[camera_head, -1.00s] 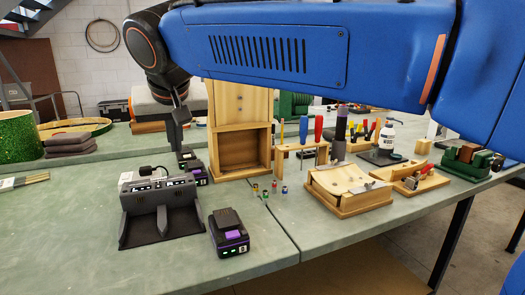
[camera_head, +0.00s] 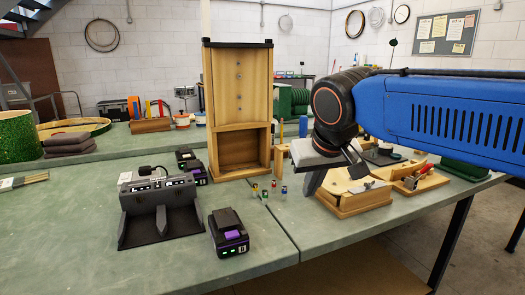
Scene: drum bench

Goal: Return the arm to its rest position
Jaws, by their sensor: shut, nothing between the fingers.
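My blue arm (camera_head: 450,110) reaches in from the right edge of the head view. Its dark wrist ends in my gripper (camera_head: 312,182), which hangs in front of the tool area, right of the wooden cabinet (camera_head: 240,150). The gripper is shut and holds nothing. It appears above the left side of the wooden box with a sloped top (camera_head: 352,195); whether it touches anything cannot be told. The arm hides part of the tool rack and the items behind it.
A black charger dock (camera_head: 160,205) and a battery with a purple latch (camera_head: 228,232) stand on the green bench (camera_head: 85,225). Small coloured pieces (camera_head: 266,191) lie near the cabinet. Dark cushions (camera_head: 68,145) and a green drum (camera_head: 17,135) are at left. The front left bench top is clear.

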